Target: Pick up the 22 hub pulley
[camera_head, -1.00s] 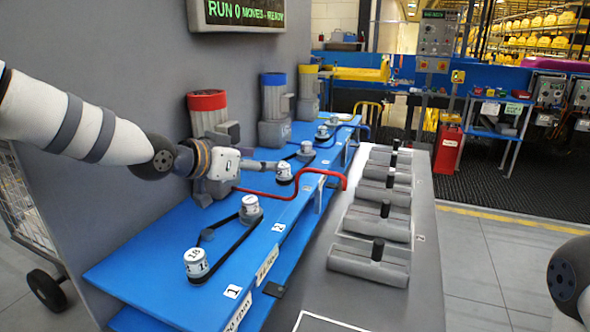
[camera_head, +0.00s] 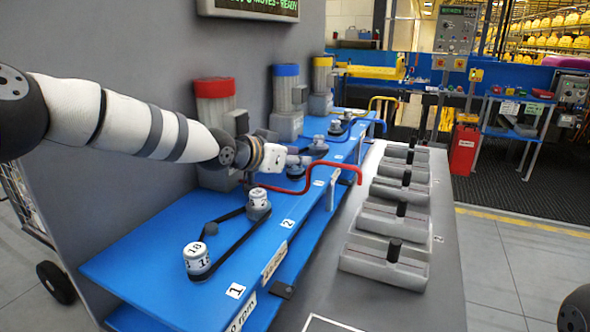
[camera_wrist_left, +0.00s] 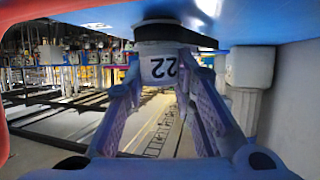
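The 22 hub pulley (camera_wrist_left: 158,68) shows in the left wrist view as a white hub with an upside-down "22", under a dark pulley disc. In the head view the pulley (camera_head: 296,170) is on the blue stepped bench (camera_head: 150,262), partly hidden by my gripper. My left gripper (camera_head: 288,160) reaches it from the left, nearly level. In the left wrist view the left gripper (camera_wrist_left: 160,75) has one finger on each side of the hub, very close to it. I cannot tell whether both pads press on it. My right gripper is out of view.
A red bent bar (camera_head: 340,166) passes close to the gripper. Pulleys marked 18 (camera_head: 196,258) and another white one (camera_head: 258,198) share a belt in front. Red (camera_head: 214,88) and blue (camera_head: 286,72) capped motors stand behind. Grey cradles (camera_head: 385,265) sit on the right table.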

